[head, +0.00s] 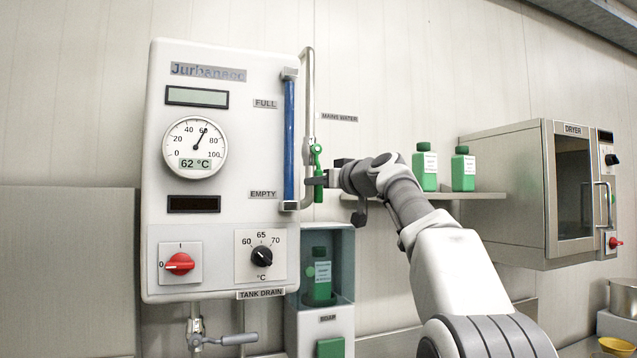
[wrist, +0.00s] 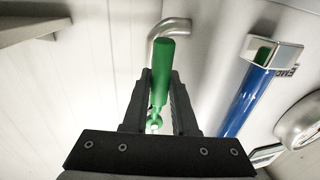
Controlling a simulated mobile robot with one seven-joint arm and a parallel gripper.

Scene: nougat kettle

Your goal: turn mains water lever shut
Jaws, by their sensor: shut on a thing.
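The mains water lever (head: 318,160) is a green handle on a metal pipe (head: 308,90), just right of the blue level tube and beside the MAINS WATER label (head: 339,118). The handle hangs down roughly in line with the pipe. My gripper (head: 321,181) is shut on the lower part of the lever. In the wrist view the green lever (wrist: 161,70) lies between the two dark fingers (wrist: 160,105), its end sticking out past them towards the pipe bend (wrist: 170,27). The fingers hide part of the handle.
The blue level tube (head: 289,140) stands close left of the lever on the white control panel (head: 225,75). A shelf (head: 470,196) with two green bottles (head: 425,167) is at right, near my arm. A dryer (head: 500,195) hangs further right. Below is a bay with another green bottle (head: 321,275).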

